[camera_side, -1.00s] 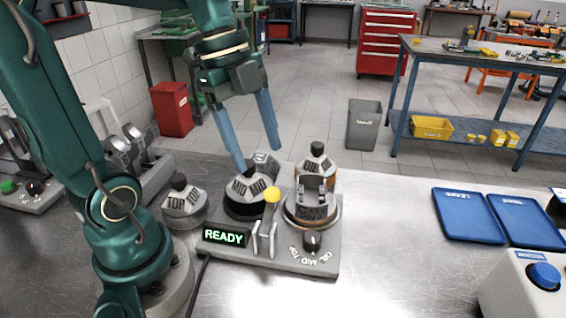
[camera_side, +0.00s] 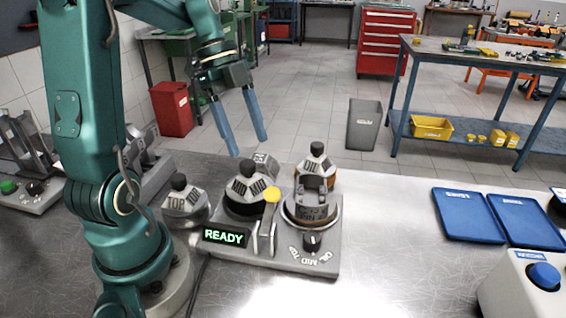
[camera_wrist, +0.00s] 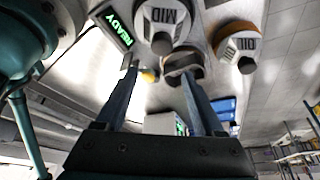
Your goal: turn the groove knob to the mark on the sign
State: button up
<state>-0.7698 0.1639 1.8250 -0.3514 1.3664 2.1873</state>
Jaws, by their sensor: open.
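My gripper (camera_side: 250,146) is open and empty, raised above and behind the station, clear of the knob. It also shows open in the wrist view (camera_wrist: 158,72). A display (camera_side: 225,236) reads READY in green.
A yellow-tipped lever (camera_side: 271,196) rises left of the knob. A TOP piece (camera_side: 180,200) is at left. Blue trays (camera_side: 468,215) lie right; the bench between is clear.

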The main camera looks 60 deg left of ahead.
notch_tip(320, 180, up, 5)
jog(key=n, duration=0.1)
jog(key=n+g+y, duration=0.1)
jog(key=n+g, duration=0.3)
jog(key=n, duration=2)
send_over(312, 236)
jog(key=w+a, duration=0.2)
jog(key=f, duration=1.3)
jog(key=shift+s+d, duration=0.1)
jog(key=shift+s, duration=0.15)
jog(key=shift+x, duration=2.5)
